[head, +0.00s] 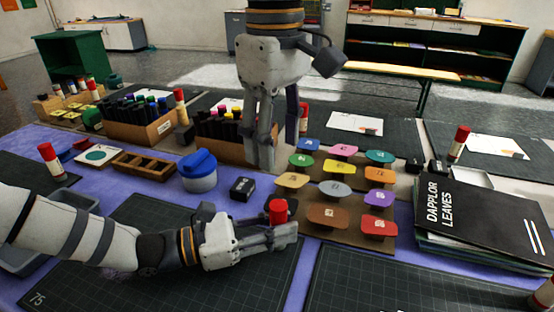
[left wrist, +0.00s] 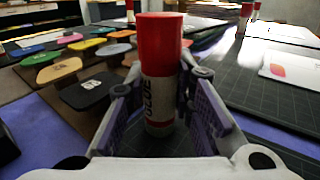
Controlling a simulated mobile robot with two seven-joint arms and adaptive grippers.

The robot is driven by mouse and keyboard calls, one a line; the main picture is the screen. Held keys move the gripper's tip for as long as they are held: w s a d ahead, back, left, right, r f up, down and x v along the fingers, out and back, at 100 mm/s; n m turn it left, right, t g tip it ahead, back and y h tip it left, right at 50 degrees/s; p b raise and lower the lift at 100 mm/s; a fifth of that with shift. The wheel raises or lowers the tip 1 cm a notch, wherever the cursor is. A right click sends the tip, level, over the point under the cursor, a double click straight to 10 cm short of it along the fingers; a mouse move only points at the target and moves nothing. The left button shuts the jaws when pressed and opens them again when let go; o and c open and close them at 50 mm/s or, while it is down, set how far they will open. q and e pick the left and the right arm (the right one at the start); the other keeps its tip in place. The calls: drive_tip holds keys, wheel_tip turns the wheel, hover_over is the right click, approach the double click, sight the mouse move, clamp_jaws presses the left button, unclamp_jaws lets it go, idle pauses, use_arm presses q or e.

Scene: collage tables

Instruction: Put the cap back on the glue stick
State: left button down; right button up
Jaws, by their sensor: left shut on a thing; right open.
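My left gripper (head: 275,236) is shut on a glue stick (left wrist: 160,98) with a white body and a "GLUE" label, upright between its two fingers. A red cap (left wrist: 160,42) sits on top of this stick, with no gap visible between cap and body. The cap also shows in the head view (head: 278,207), above the dark mat. My right gripper (head: 277,148) points down from above, open, with nothing seen between its fingers. It is above and behind the left gripper, apart from the cap.
Other red-topped glue sticks stand around, one (head: 303,120) close beside the right gripper. Colored labelled pads (head: 335,188) lie right of the left gripper. A blue-lidded jar (head: 198,172) and small black box (head: 242,188) stand behind it. Black books (head: 480,215) are at right.

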use_arm(q)
drive_tip(key=c, duration=1.3)
unclamp_jaws()
drive_tip(key=v, duration=1.1)
drive_tip(key=shift+a, duration=0.2)
drive_tip(key=shift+s+a, duration=0.15)
drive_tip(key=shift+a, duration=0.2)
